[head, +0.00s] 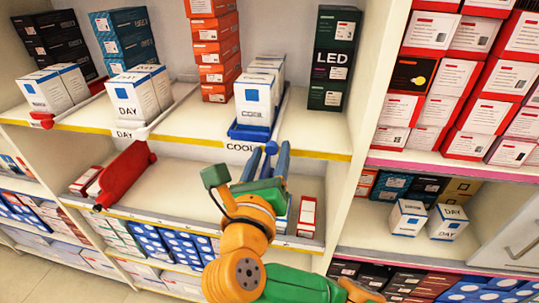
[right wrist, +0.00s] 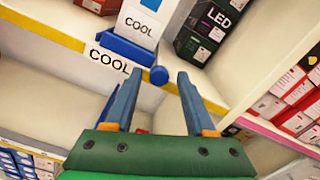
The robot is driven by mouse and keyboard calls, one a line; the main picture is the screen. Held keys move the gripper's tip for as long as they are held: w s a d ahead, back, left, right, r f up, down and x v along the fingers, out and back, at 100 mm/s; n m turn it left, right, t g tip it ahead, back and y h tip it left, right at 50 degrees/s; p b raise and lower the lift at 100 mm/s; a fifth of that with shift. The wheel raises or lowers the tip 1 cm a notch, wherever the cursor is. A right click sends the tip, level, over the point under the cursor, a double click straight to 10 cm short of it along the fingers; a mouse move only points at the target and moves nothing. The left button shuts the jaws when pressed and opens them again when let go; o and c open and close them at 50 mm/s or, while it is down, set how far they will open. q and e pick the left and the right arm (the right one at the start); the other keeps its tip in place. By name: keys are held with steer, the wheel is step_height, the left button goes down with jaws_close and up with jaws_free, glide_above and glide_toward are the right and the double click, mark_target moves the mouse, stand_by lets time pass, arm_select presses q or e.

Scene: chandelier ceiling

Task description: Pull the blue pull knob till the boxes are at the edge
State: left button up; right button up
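The blue pull knob (head: 271,147) sticks out from the front of a blue pusher tray (head: 248,132) at the shelf edge, beside the COOL label. White COOL boxes (head: 254,104) stand in a row on this tray. In the right wrist view the knob (right wrist: 158,75) shows at the tips of my right gripper, between the two fingers. My right gripper (head: 269,158) is open, with a blue-grey finger on either side of the knob. I cannot tell whether either finger touches it. My left gripper is not in view.
White DAY boxes (head: 134,98) stand to the left on the same shelf, and a dark green LED box stack (head: 331,60) stands to the right. A red tray-like piece (head: 125,176) juts out below the DAY label. An upright shelf divider (head: 362,110) stands at right.

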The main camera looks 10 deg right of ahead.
jaws_close()
stand_by(1.2)
